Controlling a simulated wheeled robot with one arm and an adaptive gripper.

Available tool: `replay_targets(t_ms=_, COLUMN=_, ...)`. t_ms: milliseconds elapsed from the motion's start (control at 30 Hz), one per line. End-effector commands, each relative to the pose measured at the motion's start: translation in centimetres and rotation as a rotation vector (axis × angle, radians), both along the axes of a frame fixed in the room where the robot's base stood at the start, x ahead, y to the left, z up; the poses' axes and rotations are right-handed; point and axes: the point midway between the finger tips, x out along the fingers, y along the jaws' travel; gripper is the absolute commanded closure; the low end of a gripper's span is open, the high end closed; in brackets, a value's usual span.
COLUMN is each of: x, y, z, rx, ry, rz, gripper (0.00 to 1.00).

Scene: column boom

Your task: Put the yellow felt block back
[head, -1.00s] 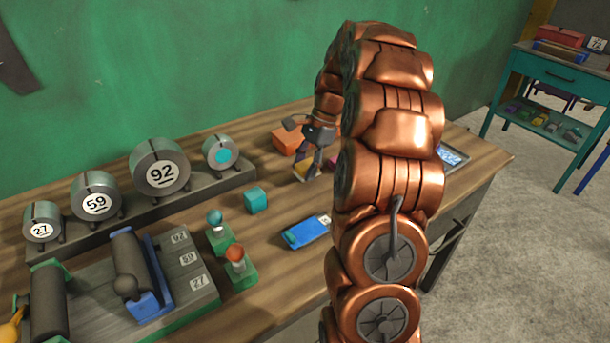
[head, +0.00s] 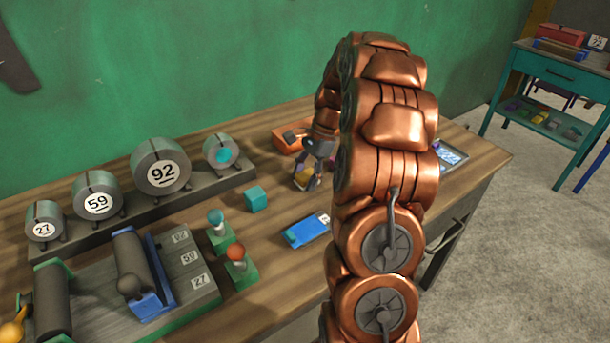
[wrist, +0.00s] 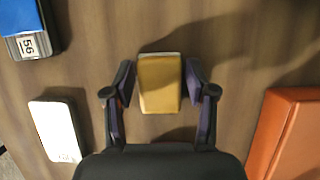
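The yellow felt block (wrist: 160,84) lies on the wooden bench, between the fingers of my gripper (wrist: 161,92) in the wrist view. The fingers stand apart on its left and right, with a gap at the left side and a narrower one at the right. In the head view my gripper (head: 308,181) reaches down over the block (head: 302,178), which is partly hidden by the fingers. Whether the fingertips touch the bench is unclear.
An orange box (wrist: 292,140) lies right of my gripper in the wrist view. A white block (wrist: 57,130) and a blue piece labelled 56 (wrist: 30,28) lie left. In the head view, a teal cube (head: 256,198) and numbered drums (head: 160,167) stand left. My arm hides part of the bench.

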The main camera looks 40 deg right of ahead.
Motion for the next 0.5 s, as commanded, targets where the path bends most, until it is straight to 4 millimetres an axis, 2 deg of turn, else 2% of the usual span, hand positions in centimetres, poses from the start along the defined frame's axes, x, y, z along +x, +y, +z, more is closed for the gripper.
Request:
replay_targets(t_ms=33, x=0.0, y=0.0, z=0.0, rx=0.0, ry=0.0, rz=0.0, gripper=0.35)
replay_targets(t_ms=100, x=0.0, y=0.0, z=0.0, rx=0.0, ry=0.0, rz=0.0, gripper=0.29)
replay_targets(t_ms=500, x=0.03, y=-0.11, z=0.5, rx=-0.001, ry=-0.001, rz=0.0, gripper=0.29)
